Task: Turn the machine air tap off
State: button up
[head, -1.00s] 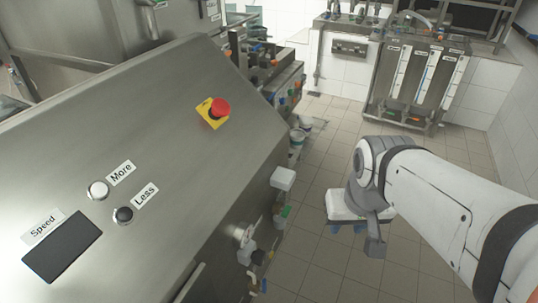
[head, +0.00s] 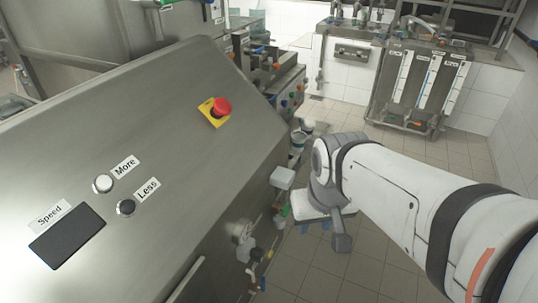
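The steel machine (head: 165,165) fills the left and middle of the head view. Several small fittings sit low on its right side: a pale round one (head: 242,232), a dark one (head: 257,254) and a small yellow one (head: 268,256). They are too small to tell which is the air tap or how it is turned. My gripper end (head: 312,214) is to the right of these fittings, beyond the grey wrist, and appears apart from them. My wrist hides part of it, and its fingers cannot be made out.
A red emergency button (head: 221,106) on a yellow plate sits on the sloped panel, with More (head: 103,184) and Less (head: 126,207) buttons. A white box (head: 282,178) sticks out from the machine's right edge. Tiled floor (head: 385,270) is clear on the right.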

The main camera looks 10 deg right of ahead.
aim_at(263, 284)
jog(key=u, duration=0.05)
jog(key=k, duration=0.95)
jog(key=u, duration=0.05)
jog(key=i, duration=0.5)
jog(key=u, duration=0.25)
